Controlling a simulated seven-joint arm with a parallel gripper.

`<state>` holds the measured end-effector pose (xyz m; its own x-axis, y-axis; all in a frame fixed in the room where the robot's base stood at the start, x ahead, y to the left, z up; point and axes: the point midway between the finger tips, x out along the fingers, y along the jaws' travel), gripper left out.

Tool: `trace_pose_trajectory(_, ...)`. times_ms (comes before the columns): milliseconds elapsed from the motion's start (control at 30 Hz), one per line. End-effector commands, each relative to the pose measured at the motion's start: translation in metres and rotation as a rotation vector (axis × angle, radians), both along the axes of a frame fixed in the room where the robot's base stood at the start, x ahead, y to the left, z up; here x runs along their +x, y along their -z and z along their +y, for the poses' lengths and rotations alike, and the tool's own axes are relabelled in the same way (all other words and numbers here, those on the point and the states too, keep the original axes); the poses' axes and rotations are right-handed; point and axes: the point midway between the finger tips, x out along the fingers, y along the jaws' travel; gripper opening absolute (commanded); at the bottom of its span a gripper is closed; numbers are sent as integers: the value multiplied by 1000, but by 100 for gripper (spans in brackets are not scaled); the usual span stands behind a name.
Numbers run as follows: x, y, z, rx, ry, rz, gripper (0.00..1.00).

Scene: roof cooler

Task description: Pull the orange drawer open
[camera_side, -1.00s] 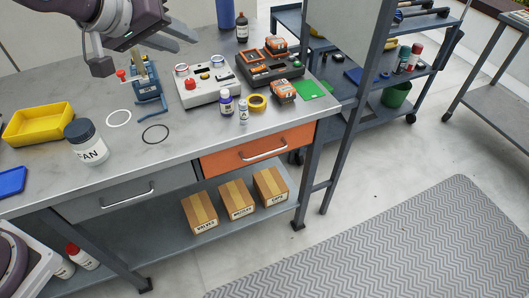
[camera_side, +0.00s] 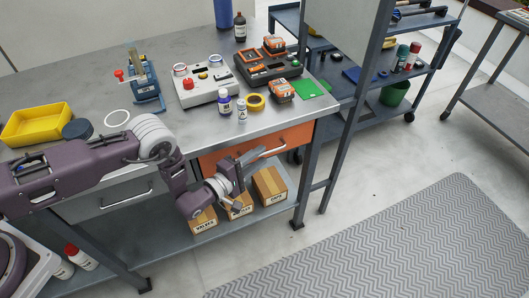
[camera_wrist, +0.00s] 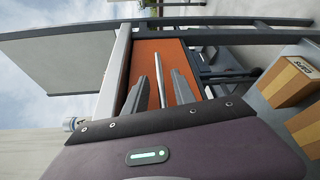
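The orange drawer (camera_side: 288,138) sits at the right end of the workbench front and looks closed. Its metal bar handle (camera_side: 272,151) is partly hidden by my gripper (camera_side: 249,163) in the side view. In the wrist view, the orange front (camera_wrist: 138,62) lies ahead of my gripper (camera_wrist: 160,75). The handle (camera_wrist: 157,64) runs between the two fingers, with a visible gap to at least one side. The fingers look open. I cannot tell how deep the handle lies between them.
A grey drawer (camera_side: 105,203) is to the left. Cardboard boxes (camera_side: 270,187) stand on the shelf (camera_side: 165,240) below my gripper. A bench leg (camera_side: 309,180) stands right of the drawer. The floor in front is clear, with a grey mat (camera_side: 400,245).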

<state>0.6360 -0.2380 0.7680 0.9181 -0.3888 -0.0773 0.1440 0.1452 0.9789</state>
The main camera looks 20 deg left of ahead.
Motion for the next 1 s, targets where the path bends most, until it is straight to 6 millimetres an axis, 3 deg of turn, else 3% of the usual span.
trace_pose_trajectory(200, 25, 2, -11, 1, 1, -1, 32)
trace_pose_trajectory(433, 27, 2, -11, 2, -1, 2, 32)
trace_pose_trajectory(467, 27, 2, -11, 2, -1, 2, 30)
trace_pose_trajectory(600, 27, 2, -11, 2, -1, 2, 2)
trace_pose_trajectory(633, 27, 2, -11, 2, -1, 2, 0)
trace_pose_trajectory(1000, 27, 2, -11, 1, -1, 1, 0)
